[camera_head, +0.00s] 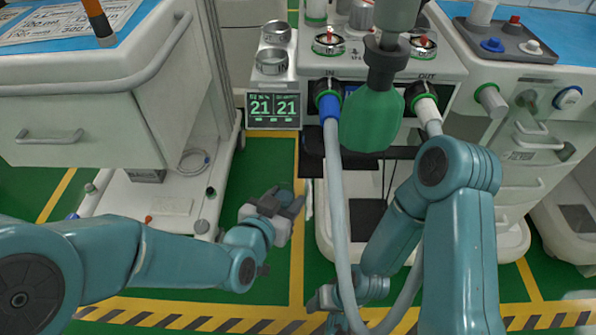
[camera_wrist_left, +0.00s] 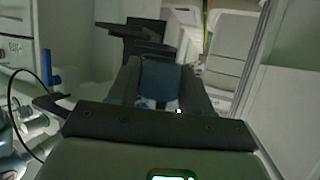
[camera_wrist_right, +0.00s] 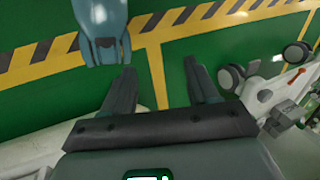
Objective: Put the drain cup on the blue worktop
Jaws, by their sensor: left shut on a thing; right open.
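My left gripper (camera_head: 288,207) is shut on a small dark blue-grey thing, which I take to be the drain cup (camera_wrist_left: 162,80). The fingers hide much of it. In the head view, this gripper is low over the floor between the left cart and the anaesthesia machine. A blue worktop (camera_head: 125,32) tops the left cart, above and left of that gripper. Another blue top shows on the right cart (camera_head: 566,38). My right gripper (camera_wrist_right: 160,88) is open and empty, pointing down over the floor; in the head view my arm and a hose partly hide it.
The anaesthesia machine (camera_head: 455,66) stands in the middle with a hanging green bag (camera_head: 371,120) and a grey hose (camera_head: 340,220) in front. Its display (camera_head: 273,108) reads 21 twice. Printed sheets (camera_head: 60,22) and an orange-banded dark stick (camera_head: 98,20) take up part of the left worktop.

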